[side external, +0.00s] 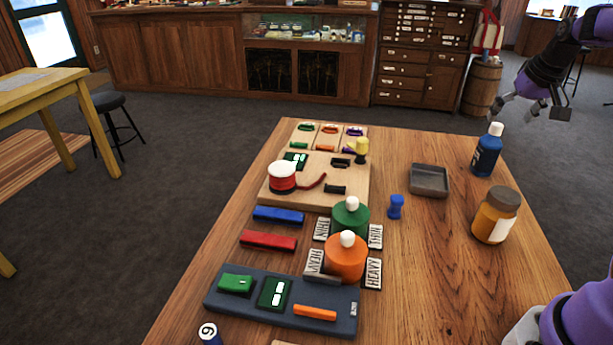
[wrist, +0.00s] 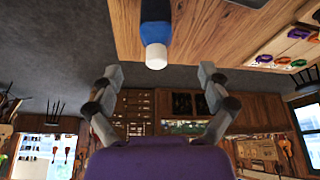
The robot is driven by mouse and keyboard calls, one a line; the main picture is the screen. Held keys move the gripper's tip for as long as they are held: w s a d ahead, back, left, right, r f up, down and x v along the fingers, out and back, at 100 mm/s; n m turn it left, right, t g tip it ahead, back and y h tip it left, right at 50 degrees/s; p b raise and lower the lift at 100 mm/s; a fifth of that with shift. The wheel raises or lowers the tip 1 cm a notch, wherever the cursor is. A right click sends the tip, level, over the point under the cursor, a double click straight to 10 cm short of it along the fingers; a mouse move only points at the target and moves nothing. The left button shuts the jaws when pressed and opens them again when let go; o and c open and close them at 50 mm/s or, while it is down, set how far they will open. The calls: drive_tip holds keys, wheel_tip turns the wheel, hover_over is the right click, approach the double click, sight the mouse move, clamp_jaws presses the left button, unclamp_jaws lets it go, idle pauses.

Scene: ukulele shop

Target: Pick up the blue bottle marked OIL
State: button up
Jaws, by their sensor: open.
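The blue bottle (side external: 487,155) with a white cap stands upright near the table's far right edge. Its marking is too small to read. In the wrist view the picture is upside down, and the bottle (wrist: 155,12) shows at the top centre, cap toward my gripper (wrist: 160,75). In the side view my gripper (side external: 530,106) is above and to the right of the bottle, out past the table's edge. Its fingers are spread, with nothing between them, and apart from the bottle.
A grey tray (side external: 429,181) sits left of the bottle, and an amber jar (side external: 495,216) stands nearer the camera. A small blue piece (side external: 396,206) is beside the green container (side external: 350,219) and orange container (side external: 345,258). Bare wooden table (side external: 440,275) lies around these.

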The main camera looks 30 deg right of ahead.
sight(490, 145)
drive_tip(key=x, duration=0.5)
drive_tip(key=shift+s+d, duration=0.2)
drive_tip(key=shift+d, duration=0.15)
drive_tip(key=x, duration=0.5)
drive_tip(key=shift+w+f, duration=0.2)
drive_tip(key=shift+f, duration=0.15)
drive_tip(key=c, duration=1.4)
